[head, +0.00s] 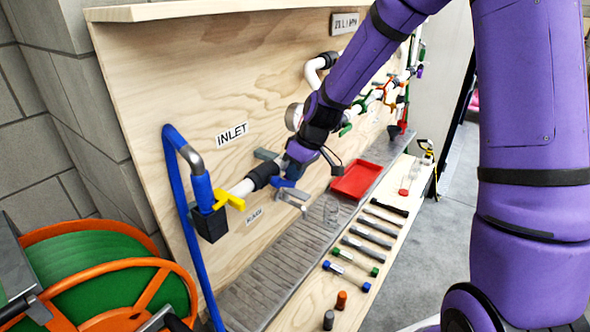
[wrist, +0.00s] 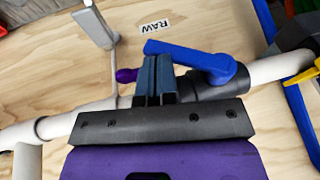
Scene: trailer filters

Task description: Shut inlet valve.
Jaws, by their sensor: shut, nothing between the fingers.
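The inlet valve has a blue lever (wrist: 185,55) on a dark grey body (wrist: 218,88), set in a white pipe along the plywood board. The lever lies at a slant to the pipe, its free end to the left in the wrist view. My gripper (wrist: 156,62) is shut and empty, its fingertips beside the lever's free end; I cannot tell whether they touch it. In the head view the lever (head: 291,186) shows just below my gripper (head: 284,170), and the INLET label (head: 232,134) is up and left. My wrist partly hides the pipe.
A yellow handle (head: 230,201) and blue hose (head: 175,190) are left of the valve. A grey lever (wrist: 95,25) hangs close by. A red tray (head: 357,181) and several tools lie along the bench below. A green and orange hose reel (head: 95,270) stands front left.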

